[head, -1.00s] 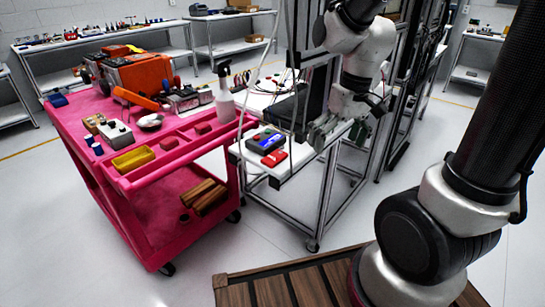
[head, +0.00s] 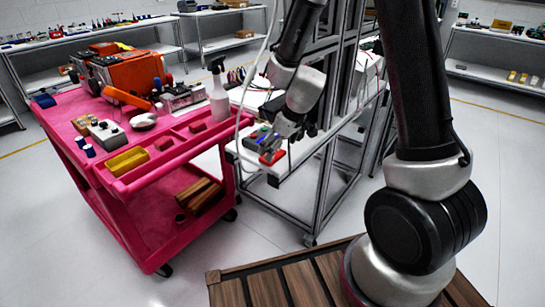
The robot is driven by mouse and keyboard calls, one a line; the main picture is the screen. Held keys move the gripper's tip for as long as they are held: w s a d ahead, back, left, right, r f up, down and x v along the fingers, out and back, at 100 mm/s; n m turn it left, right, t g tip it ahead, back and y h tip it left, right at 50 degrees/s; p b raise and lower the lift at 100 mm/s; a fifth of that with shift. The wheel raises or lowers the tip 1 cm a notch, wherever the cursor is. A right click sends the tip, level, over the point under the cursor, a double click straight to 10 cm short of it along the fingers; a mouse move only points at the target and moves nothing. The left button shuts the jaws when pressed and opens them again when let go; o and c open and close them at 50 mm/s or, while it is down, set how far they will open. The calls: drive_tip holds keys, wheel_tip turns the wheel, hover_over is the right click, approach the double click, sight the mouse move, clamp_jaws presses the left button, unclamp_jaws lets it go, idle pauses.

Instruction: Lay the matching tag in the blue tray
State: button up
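My gripper (head: 272,143) is low over the white bench at the centre, right at a grey device (head: 251,137) with blue on it. A red piece (head: 272,158) lies at the device's front, just below my fingers. Whether my fingers touch either one, and whether they are open, is too small to tell. A small dark blue tray-like item (head: 44,101) lies at the far left corner of the pink cart. I cannot make out which piece is the matching tag.
The pink cart (head: 125,220) carries a yellow bin (head: 128,161), red blocks (head: 164,143), a grey box (head: 106,133), a spray bottle (head: 219,92) and an orange machine (head: 125,73). The bench's metal frame posts (head: 325,170) stand right beside my arm. The floor in front is clear.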

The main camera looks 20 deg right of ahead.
drive_tip(key=x, duration=0.2)
drive_tip(key=shift+w+f, duration=0.2)
drive_tip(key=shift+f, duration=0.2)
drive_tip(key=c, duration=1.1)
